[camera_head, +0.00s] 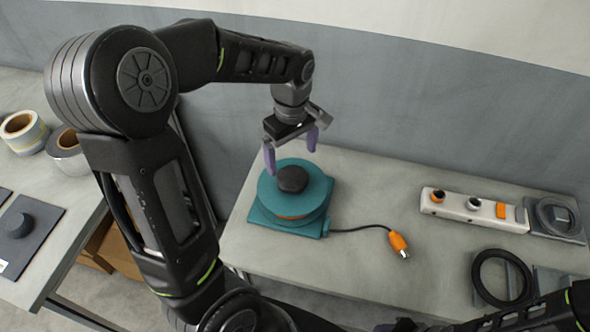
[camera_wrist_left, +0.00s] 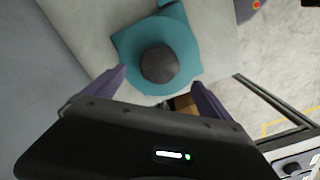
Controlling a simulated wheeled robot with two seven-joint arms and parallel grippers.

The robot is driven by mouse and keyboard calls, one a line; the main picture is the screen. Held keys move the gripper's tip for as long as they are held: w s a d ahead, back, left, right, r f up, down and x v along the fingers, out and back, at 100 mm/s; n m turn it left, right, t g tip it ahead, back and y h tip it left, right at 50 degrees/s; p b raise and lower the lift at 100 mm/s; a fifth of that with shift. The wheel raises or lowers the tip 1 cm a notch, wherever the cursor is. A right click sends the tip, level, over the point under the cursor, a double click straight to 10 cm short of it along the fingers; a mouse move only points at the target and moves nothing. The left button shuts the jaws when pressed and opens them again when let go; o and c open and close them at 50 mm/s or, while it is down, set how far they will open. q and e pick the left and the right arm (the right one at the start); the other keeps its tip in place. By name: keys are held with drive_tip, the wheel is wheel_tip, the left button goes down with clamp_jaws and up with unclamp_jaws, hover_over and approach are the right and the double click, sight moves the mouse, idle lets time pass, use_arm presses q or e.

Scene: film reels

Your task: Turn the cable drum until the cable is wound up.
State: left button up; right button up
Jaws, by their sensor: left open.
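The teal cable drum (camera_head: 285,202) lies flat on a teal base near the left part of the table, with a dark knob (camera_head: 292,179) on top. A black cable (camera_head: 358,228) runs from it to the right and ends in an orange plug (camera_head: 399,243) on the table. My left gripper (camera_head: 291,152) is open and empty, its purple fingers just above and behind the knob. In the left wrist view the knob (camera_wrist_left: 159,64) lies beyond the gap between the fingertips, and the drum (camera_wrist_left: 182,52) shows around it. Of my right arm only part shows at the lower right; its gripper is not clearly seen.
A white power strip (camera_head: 474,209) and a grey square part (camera_head: 556,217) lie on the right of the table. A black ring (camera_head: 502,277) lies in front of them. A left table (camera_head: 60,205) holds tape rolls (camera_head: 22,131) and a dark plate. Table is clear around the plug.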

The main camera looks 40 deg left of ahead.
sight(293, 177)
use_arm(q)
drive_tip(key=shift+w+f+p, duration=0.1)
drive_tip(key=shift+f+p, duration=0.3)
drive_tip(key=shift+f, duration=3.55)
clamp_jaws()
